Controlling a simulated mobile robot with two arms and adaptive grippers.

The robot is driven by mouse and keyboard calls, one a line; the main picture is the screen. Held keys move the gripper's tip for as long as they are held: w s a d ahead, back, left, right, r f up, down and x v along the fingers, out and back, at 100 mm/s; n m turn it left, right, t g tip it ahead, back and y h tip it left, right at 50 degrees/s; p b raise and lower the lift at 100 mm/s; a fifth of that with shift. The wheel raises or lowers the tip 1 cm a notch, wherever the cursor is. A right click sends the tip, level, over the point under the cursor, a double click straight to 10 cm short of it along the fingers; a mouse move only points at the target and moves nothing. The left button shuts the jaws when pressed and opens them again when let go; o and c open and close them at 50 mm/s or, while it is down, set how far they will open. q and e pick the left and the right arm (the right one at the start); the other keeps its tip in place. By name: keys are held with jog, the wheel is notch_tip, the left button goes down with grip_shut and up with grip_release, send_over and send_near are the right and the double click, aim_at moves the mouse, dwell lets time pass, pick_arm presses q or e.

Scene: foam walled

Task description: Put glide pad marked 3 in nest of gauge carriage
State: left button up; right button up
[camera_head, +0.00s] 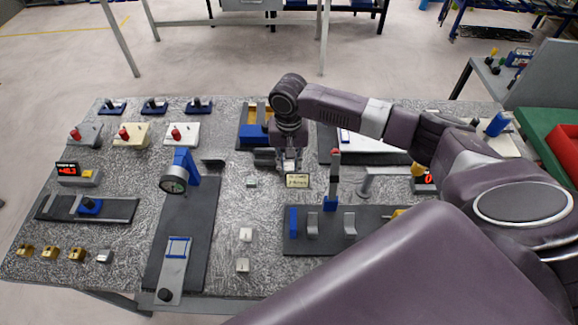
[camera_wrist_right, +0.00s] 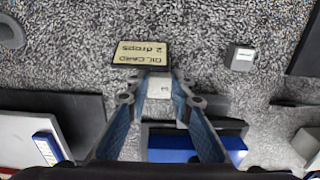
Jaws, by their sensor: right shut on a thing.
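My right gripper (camera_head: 289,168) points down over the middle of the table, behind the oil card. In the right wrist view its fingers (camera_wrist_right: 159,88) are shut on a small pale pad (camera_wrist_right: 160,89); its mark is too small to read. Other small pale pads lie on the table: one (camera_head: 252,182) left of the gripper, two more (camera_head: 246,234) (camera_head: 242,265) nearer the front. A grey carriage plate (camera_head: 172,276) with a blue-framed nest (camera_head: 178,248) lies on a dark track, in front of a blue stand with a round dial gauge (camera_head: 173,184). My left gripper is not in view.
The oil card (camera_head: 297,181), reading "2 drops", is close to my right gripper. A dark mat (camera_head: 330,243) with upright pieces lies in front of it, and a blue block (camera_head: 253,135) is behind.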

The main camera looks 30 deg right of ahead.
jog(key=shift+f, duration=0.5)
jog(key=o, duration=0.9)
jog(key=shift+f, duration=0.1)
